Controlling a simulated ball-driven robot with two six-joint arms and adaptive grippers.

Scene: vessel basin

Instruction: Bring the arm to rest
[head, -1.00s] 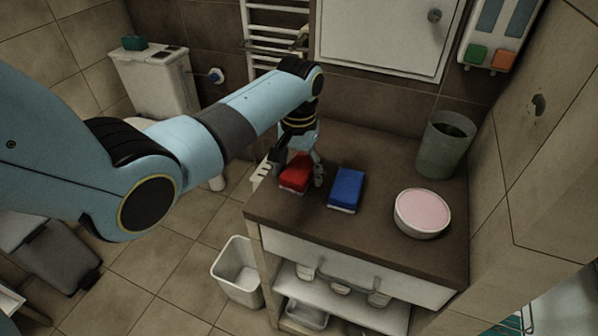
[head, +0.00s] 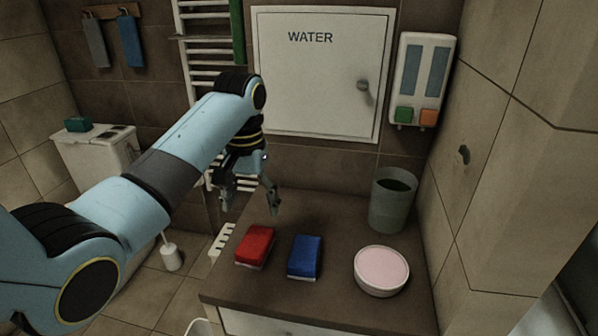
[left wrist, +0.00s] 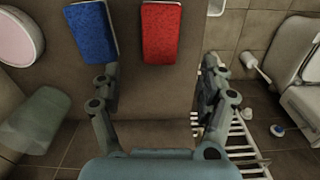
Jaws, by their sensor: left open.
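My left arm comes in from the left in the head view. Its gripper (head: 250,205) is open and empty, held above the back left part of the brown counter (head: 340,308). A red sponge (head: 255,245) lies on the counter in front of and below the gripper. A blue sponge (head: 304,257) lies to its right. In the left wrist view the open fingers (left wrist: 160,95) frame bare counter, with the red sponge (left wrist: 161,32) and blue sponge (left wrist: 92,33) beyond them. My right gripper is in neither view.
A round dish with a pink top (head: 381,270) and a grey-green cup (head: 392,200) stand on the counter's right side. Behind are a white cabinet door (head: 315,75), a towel rail (head: 205,60) and a soap dispenser (head: 422,80). A tiled wall bounds the right.

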